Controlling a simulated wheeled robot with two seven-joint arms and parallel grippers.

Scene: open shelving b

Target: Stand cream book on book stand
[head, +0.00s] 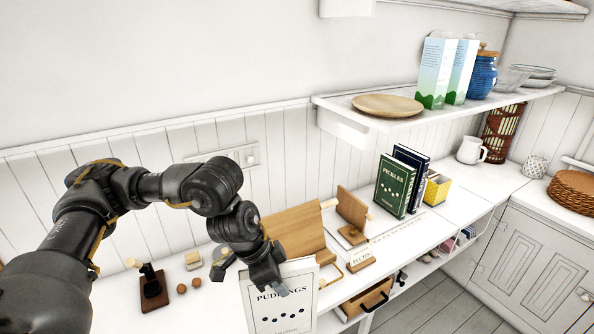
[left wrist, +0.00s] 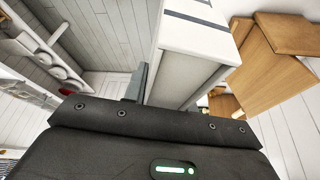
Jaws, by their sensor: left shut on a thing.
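The cream book (head: 284,300), titled "PUDDINGS", is upright with its cover showing in the head view. My left gripper (head: 270,280) is shut on its top edge from above. In the left wrist view the cream book (left wrist: 192,65) shows as a pale block beyond the gripper's dark housing. A slanted wooden board (head: 293,228), which looks like the book stand, is just behind the book on the white counter. It also shows at the right of the left wrist view (left wrist: 268,75). The book's bottom edge is cut off in the head view. My right gripper is not in view.
A wooden bookend-like piece (head: 352,208) and a small "PLUMS" card holder (head: 360,260) stand right of the board. Further right are a green book (head: 393,186), a dark blue book (head: 412,160) and a yellow box (head: 437,190). A wall shelf (head: 345,108) overhangs the back.

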